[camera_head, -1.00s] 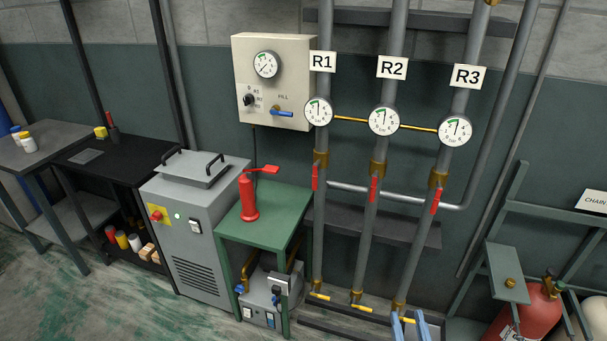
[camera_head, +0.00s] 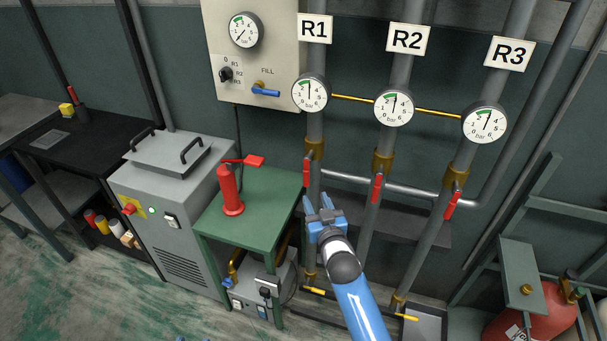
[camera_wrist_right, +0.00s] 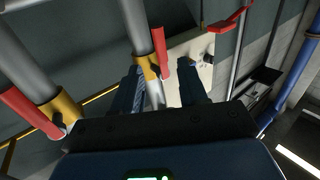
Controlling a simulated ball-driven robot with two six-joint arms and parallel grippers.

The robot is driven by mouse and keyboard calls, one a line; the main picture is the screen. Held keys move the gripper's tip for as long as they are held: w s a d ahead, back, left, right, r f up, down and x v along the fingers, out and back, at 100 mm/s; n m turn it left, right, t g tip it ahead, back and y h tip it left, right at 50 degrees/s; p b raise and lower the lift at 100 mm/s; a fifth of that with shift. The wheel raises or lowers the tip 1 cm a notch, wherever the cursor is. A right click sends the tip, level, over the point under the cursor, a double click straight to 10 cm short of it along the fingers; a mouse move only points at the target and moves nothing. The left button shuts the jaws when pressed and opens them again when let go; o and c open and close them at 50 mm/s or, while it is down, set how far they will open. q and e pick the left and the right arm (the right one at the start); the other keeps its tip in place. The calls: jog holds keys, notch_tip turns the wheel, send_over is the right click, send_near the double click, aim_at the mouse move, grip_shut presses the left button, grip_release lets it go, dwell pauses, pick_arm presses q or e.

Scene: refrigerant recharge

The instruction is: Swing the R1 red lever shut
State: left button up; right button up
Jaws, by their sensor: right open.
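The R1 red lever (camera_head: 306,172) hangs down along the R1 pipe, below its brass valve (camera_head: 314,150) and the R1 label. My right gripper (camera_head: 325,205) is open and empty, just below and right of the lever in the head view, fingers pointing up toward it. In the right wrist view, the R1 lever (camera_wrist_right: 160,50) shows beyond and between my two open fingers (camera_wrist_right: 160,80), apart from them as far as I can tell. Only small blue tips, likely my left gripper (camera_head: 190,339), show at the bottom edge; their opening cannot be made out.
The R2 lever (camera_head: 377,188) and R3 lever (camera_head: 452,205) hang on pipes to the right. A green table (camera_head: 262,205) with a red hand pump (camera_head: 230,190) stands close left. A grey cross pipe (camera_head: 345,180) runs behind the gripper.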

aim_at(307, 180)
jog(key=x, duration=1)
jog(key=shift+w+b, duration=0.2)
jog(key=shift+b, duration=0.1)
grip_shut()
